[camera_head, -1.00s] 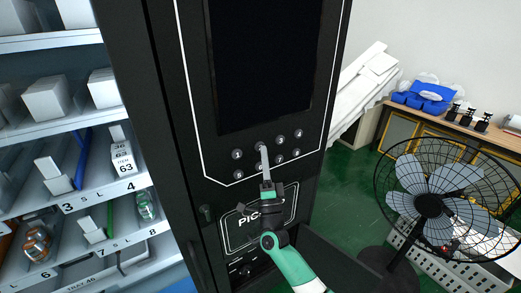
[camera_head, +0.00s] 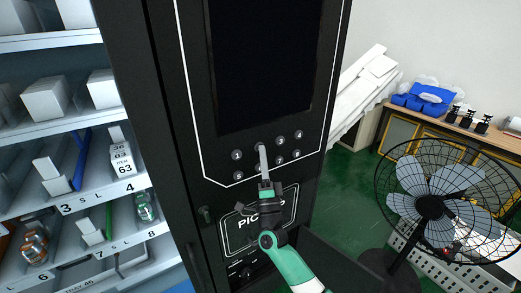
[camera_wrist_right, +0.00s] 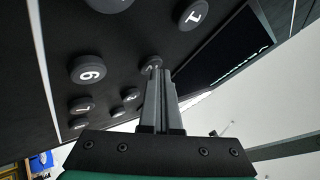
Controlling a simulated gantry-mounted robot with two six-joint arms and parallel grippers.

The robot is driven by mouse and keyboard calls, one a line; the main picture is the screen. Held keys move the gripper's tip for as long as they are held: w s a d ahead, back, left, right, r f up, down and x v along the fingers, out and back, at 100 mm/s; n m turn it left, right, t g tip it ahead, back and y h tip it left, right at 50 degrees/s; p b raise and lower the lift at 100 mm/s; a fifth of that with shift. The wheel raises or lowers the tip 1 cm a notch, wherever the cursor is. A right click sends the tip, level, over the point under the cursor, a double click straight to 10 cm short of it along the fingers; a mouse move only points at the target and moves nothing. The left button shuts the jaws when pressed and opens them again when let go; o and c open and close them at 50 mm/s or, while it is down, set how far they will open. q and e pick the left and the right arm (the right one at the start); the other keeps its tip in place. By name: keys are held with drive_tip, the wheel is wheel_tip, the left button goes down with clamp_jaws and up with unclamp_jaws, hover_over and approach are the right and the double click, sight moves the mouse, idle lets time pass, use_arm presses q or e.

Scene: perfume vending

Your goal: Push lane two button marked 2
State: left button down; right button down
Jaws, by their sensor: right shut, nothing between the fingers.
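The button marked 2 (camera_head: 260,146) is in the upper row of round grey buttons on the black machine's front panel. In the head view it is mostly hidden behind my right gripper's fingertips. My right gripper (camera_head: 263,149) is shut with nothing between its fingers, and it points up at the panel. In the right wrist view, button 2 (camera_wrist_right: 151,63) shows just past the closed fingertips (camera_wrist_right: 158,74). The tips overlap its edge in the picture; I cannot tell whether they touch it. My left gripper is not in view.
Button 1 (camera_head: 237,155) and button 3 (camera_head: 280,140) flank it; a lower row includes button 6 (camera_wrist_right: 90,68). A dark screen (camera_head: 265,65) is above. Stocked shelves (camera_head: 70,130) stand left. A black fan (camera_head: 432,205) stands right, by a wooden table (camera_head: 455,128).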

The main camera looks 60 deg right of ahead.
idle(0.3)
drive_tip(key=shift+s+a+p, duration=0.45)
drive_tip(key=shift+s+p, duration=0.2)
drive_tip(key=s+a+p, duration=0.1)
drive_tip(key=s, duration=0.1)
drive_tip(key=s+a+p, duration=0.1)
drive_tip(key=s+p, duration=0.1)
drive_tip(key=shift+s+a, duration=0.2)
idle(0.9)
